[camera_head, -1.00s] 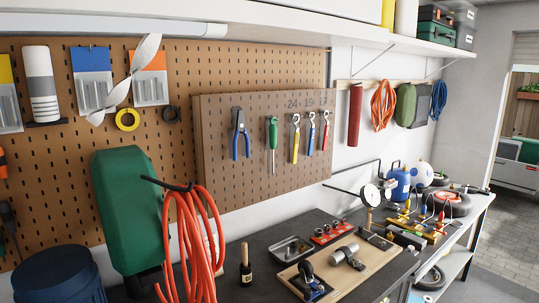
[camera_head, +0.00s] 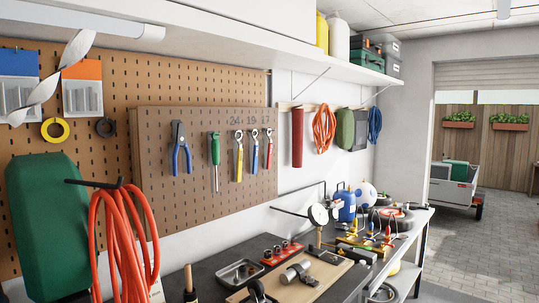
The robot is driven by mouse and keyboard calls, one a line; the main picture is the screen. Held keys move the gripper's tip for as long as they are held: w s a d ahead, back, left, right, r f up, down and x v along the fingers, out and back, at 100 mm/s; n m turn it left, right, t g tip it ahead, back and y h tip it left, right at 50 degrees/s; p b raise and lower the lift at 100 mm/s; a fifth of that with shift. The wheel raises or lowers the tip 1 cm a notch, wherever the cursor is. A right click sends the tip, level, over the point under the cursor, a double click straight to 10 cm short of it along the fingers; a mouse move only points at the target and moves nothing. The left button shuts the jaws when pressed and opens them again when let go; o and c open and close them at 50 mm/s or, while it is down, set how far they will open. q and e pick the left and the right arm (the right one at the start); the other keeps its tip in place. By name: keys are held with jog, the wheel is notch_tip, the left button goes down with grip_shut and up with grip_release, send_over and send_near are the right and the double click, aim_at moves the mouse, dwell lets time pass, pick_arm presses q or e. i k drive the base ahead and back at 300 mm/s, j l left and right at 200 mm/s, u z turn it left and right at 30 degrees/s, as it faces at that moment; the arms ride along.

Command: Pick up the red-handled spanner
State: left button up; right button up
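The red-handled spanner (camera_head: 269,151) hangs upright on the raised pegboard panel (camera_head: 160,130), near the panel's right edge. It is the rightmost of three spanners, beside a blue-handled spanner (camera_head: 255,152) and a yellow-handled spanner (camera_head: 239,158). Numbers are marked above them. Blue-handled pliers (camera_head: 181,150) and a green-handled screwdriver (camera_head: 215,150) hang further left on the same panel. Neither of my grippers is in view.
The workbench below holds a metal tray (camera_head: 240,271), a wooden board (camera_head: 330,273), a gauge (camera_head: 318,214) and a blue canister (camera_head: 347,207). A shelf (camera_head: 330,68) runs overhead.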

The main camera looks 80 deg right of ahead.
aim_at(270, 150)
jog(key=l+z, duration=0.15)
jog(key=z, duration=2.35)
jog(key=l, duration=0.1)
